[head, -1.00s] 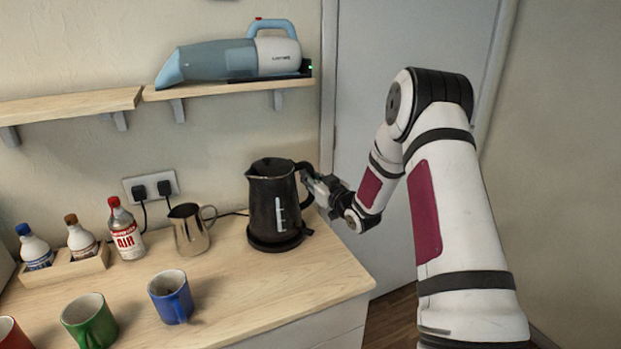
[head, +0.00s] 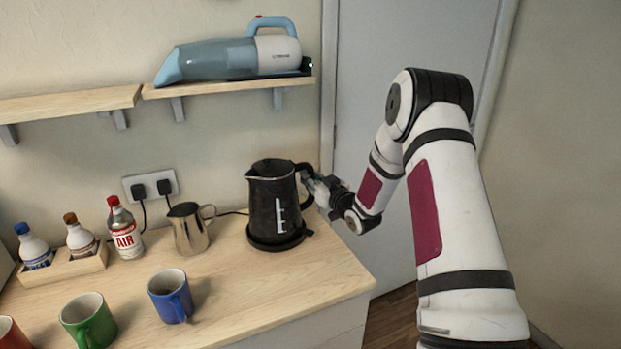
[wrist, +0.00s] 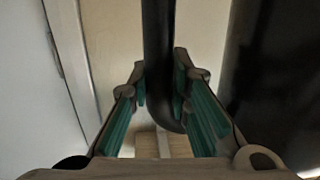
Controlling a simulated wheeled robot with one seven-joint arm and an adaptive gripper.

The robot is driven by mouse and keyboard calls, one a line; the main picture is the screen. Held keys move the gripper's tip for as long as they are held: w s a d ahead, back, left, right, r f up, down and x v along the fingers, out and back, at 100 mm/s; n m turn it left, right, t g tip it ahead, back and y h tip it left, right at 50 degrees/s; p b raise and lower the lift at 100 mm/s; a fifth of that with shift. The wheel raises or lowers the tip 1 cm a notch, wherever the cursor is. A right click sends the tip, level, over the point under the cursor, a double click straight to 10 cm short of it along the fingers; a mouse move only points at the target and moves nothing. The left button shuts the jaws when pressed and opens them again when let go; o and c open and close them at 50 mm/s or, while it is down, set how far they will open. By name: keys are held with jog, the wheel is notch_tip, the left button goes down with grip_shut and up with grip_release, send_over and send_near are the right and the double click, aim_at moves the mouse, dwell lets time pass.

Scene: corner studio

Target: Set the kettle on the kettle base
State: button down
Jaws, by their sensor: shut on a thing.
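The black kettle (head: 273,205) stands upright at the right part of the counter, with its handle to the right. The round black kettle base (head: 279,243) shows right under it; whether the kettle is fully seated cannot be told. My gripper (head: 314,187) is at the kettle's handle, on its right side. In the wrist view my gripper (wrist: 165,95) has its green-padded fingers on either side of the dark handle (wrist: 158,60), shut on it. The kettle's dark body (wrist: 275,80) fills the right of that view.
A steel jug (head: 189,229) stands left of the kettle. A blue mug (head: 170,297), a green mug (head: 88,322) and an air can (head: 125,232) are further left. A shelf with a handheld vacuum (head: 240,55) hangs above. The counter's front right is clear.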

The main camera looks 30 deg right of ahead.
jog(key=shift+f, duration=0.1)
dwell(0.3)
jog(key=c, duration=1.8)
grip_release()
jog(key=shift+f, duration=0.3)
jog(key=shift+s+d+p, duration=0.15)
jog(key=shift+s+p, duration=0.8)
jog(key=shift+s, duration=0.9)
jog(key=shift+s+d+p, duration=0.2)
jog(key=shift+s+p, duration=0.7)
jog(key=shift+s, duration=0.9)
jog(key=shift+s+d+p, duration=0.15)
jog(key=shift+s+p, duration=0.8)
jog(key=shift+s, duration=0.9)
jog(key=shift+r, duration=0.1)
